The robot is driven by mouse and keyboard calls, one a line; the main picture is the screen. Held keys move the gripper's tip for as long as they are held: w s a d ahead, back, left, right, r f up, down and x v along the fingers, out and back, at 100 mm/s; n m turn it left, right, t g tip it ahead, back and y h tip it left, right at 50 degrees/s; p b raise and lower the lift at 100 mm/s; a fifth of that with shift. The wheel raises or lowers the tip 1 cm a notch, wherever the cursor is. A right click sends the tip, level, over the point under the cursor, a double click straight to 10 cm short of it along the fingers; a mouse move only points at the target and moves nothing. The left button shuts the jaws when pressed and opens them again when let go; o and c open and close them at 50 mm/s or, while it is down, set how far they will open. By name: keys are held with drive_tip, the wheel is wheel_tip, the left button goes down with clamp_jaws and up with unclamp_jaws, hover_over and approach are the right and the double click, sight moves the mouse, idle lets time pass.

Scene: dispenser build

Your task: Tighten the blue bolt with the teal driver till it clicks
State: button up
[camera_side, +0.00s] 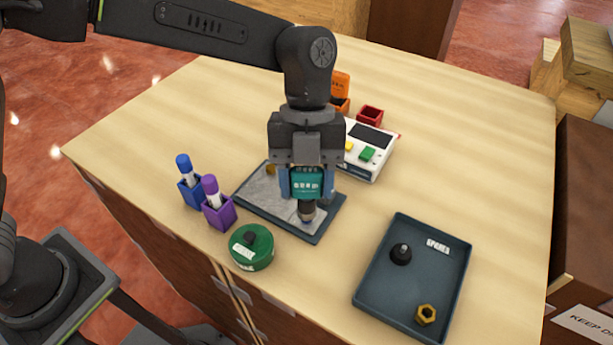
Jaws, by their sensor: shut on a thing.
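My gripper (307,186) points down and is shut on the teal driver (307,183), which is held upright between the fingers. The driver's dark tip is low over the right front part of a grey plate in a dark tray (262,216). A small bit of blue (307,220) shows right under the tip, likely the blue bolt; most of it is hidden by the driver. I cannot tell how deep the bolt sits. A brass-coloured piece (270,169) shows at the plate's back edge, partly behind my gripper.
A blue holder (190,192) and a purple holder (218,214) with capped pens stand left. A green round container (251,248) is in front. A spares tray (373,286) with a black knob and brass nut lies right. A white device (369,150) and red box (370,115) stand behind.

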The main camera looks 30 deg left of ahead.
drive_tip(key=shift+f, duration=0.75)
idle(0.4)
drive_tip(key=m+y, duration=0.1)
drive_tip(key=m, duration=0.2)
drive_tip(key=shift+m, duration=0.3)
drive_tip(key=m+y, duration=0.1)
drive_tip(key=m, duration=0.2)
drive_tip(key=shift+g+y, duration=0.3)
